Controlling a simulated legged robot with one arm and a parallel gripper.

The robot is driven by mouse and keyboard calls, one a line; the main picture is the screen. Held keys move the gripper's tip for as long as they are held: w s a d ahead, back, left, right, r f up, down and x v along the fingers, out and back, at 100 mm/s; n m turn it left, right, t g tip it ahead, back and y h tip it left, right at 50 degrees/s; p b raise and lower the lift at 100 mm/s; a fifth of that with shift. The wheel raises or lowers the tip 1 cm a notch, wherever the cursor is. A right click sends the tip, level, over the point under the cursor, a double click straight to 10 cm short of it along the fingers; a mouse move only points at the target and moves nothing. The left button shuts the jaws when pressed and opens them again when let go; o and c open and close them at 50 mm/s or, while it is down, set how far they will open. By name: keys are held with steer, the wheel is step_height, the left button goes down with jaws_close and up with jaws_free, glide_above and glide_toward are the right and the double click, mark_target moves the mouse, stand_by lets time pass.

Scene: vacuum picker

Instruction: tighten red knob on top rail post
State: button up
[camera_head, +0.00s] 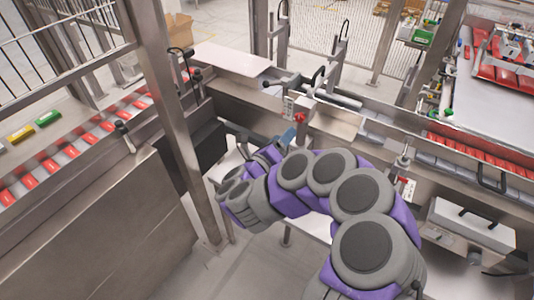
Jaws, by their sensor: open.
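A small red knob (300,118) shows near the centre of the head view, beside a metal post and a rail over the conveyor line. My purple and grey arm reaches in from the lower right and bends left below the knob. My gripper (217,186) is at the arm's left end, below and left of the knob and clearly apart from it. It is open, with nothing seen in it. Its fingers are small and hard to make out against the dark machine side.
A thick metal frame post (172,120) stands just left of my gripper. A conveyor with red packs (75,152) runs at the left. A metal rail and guide posts (335,50) stand behind the knob. A white box (470,222) is at the right. Floor shows below.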

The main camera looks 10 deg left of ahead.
steer(key=v, duration=0.8)
stand_by(0.4)
